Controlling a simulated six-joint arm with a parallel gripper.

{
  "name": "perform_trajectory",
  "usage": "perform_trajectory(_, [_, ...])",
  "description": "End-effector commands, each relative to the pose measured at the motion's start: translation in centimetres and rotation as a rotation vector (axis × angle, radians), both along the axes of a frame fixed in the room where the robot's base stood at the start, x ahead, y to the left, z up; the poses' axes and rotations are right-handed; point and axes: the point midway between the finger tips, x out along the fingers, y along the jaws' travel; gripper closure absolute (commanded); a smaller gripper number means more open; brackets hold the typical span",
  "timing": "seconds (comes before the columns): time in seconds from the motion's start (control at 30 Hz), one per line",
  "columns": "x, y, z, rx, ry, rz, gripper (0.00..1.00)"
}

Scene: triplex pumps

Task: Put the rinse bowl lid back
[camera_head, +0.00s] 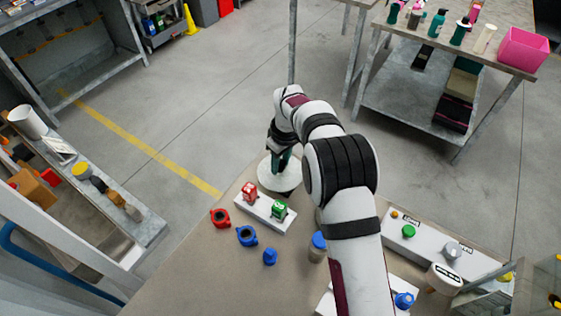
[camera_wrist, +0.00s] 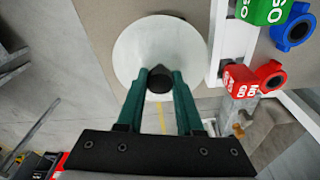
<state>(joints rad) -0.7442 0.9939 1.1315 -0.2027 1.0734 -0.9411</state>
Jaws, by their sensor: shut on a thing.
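The rinse bowl lid, a round white disc (camera_wrist: 145,40) with a black knob (camera_wrist: 157,84), fills the upper middle of the wrist view. My gripper (camera_wrist: 159,78) has its two green fingers closed on either side of the knob. In the head view the white disc (camera_head: 270,180) is at the far corner of the table, below my gripper (camera_head: 281,166), partly hidden by it. The disc looks roughly level. I cannot make out a bowl under it, nor tell whether it is resting or held above the surface.
Red (camera_head: 220,217) and blue (camera_head: 246,235) ring parts, a blue piece (camera_head: 270,257) and a blue-capped jar (camera_head: 318,245) are nearer. Open floor lies beyond the table edge.

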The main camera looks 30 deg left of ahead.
Motion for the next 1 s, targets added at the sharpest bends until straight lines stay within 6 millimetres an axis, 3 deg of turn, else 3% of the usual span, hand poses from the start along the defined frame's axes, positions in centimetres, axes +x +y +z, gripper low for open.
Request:
perform_trajectory(0.47, [0.0, 0.0, -1.2, 0.0, 0.0, 0.0, 1.0])
perform_trajectory(0.5, [0.0, 0.0, -1.2, -0.001, 0.0, 0.0, 0.63])
perform_trajectory(0.67, [0.0, 0.0, -1.2, 0.0, 0.0, 0.0, 0.35])
perform_trajectory(1.0, [0.0, 0.0, -0.4, 0.001, -0.001, 0.001, 0.35])
